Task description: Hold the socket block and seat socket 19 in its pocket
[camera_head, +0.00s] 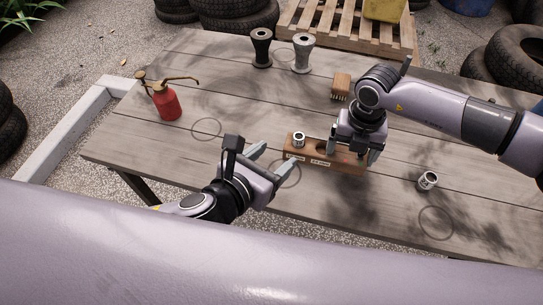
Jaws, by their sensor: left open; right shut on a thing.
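The wooden socket block (325,160) lies on the table in the head view, with small labels on its front face. A metal socket (299,139) stands upright at the block's left end, and a dark empty pocket shows beside it. A second metal socket (428,180) is on the table to the right, apart from the block. My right gripper (357,150) is over the block's right part and shut on the block, hiding that part. My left gripper (276,158) is open and empty, just left of the block. The size markings are too small to read.
A red oil can (167,103) stands at the back left. A black spool (261,48) and a grey spool (302,53) stand at the back edge. A brush (341,85) lies behind my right gripper. The table (230,85) is clear between the oil can and spools.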

